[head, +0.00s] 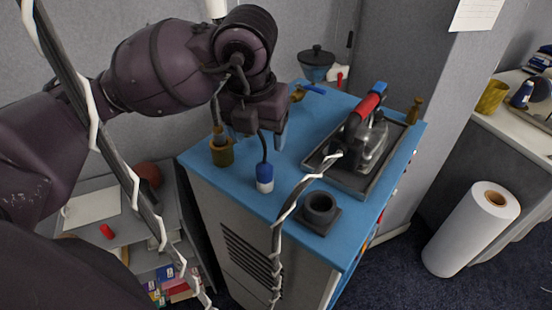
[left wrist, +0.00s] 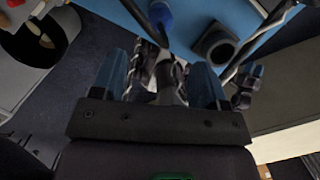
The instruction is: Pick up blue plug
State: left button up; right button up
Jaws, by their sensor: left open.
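The blue plug (head: 264,171), blue above and white below, stands upright near the front edge of the blue worktop (head: 297,159). A dark cable rises from its top toward my left gripper (head: 262,124). The plug also shows at the top edge of the left wrist view (left wrist: 160,12), partly cut off. My left gripper is open and sits above the plug, apart from it. In the left wrist view its two fingers (left wrist: 160,82) are spread, with dark cable-like parts showing between and beyond them. I cannot tell whether the cable touches a finger.
A black socket-like block (head: 320,207) stands right of the plug, and a brass cup (head: 222,153) stands left of it. A red-handled iron (head: 370,135) rests on a dark tray (head: 349,183). White-wrapped cables cross in front. A large white roll (head: 468,235) stands on the floor.

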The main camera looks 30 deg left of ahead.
aim_at(263, 164)
pick_arm(q)
jog(key=f, duration=0.4)
jog(key=shift+w+a+f, duration=0.1)
jog(key=shift+w+f, duration=0.15)
jog(key=shift+f, duration=0.1)
jog(key=shift+w+f, duration=0.15)
jog(key=shift+f, duration=0.6)
jog(key=f, duration=0.1)
jog(key=w+f+p, duration=0.1)
jog(key=f, duration=0.1)
jog(key=shift+a+f, duration=0.1)
jog(key=shift+f, duration=0.55)
jog(key=c, duration=1)
jog(key=shift+c, duration=0.3)
pick_arm(e)
jog(key=shift+s+d, duration=0.15)
jog(key=shift+s, duration=0.6)
pick_arm(q)
jog(key=shift+r, duration=0.1)
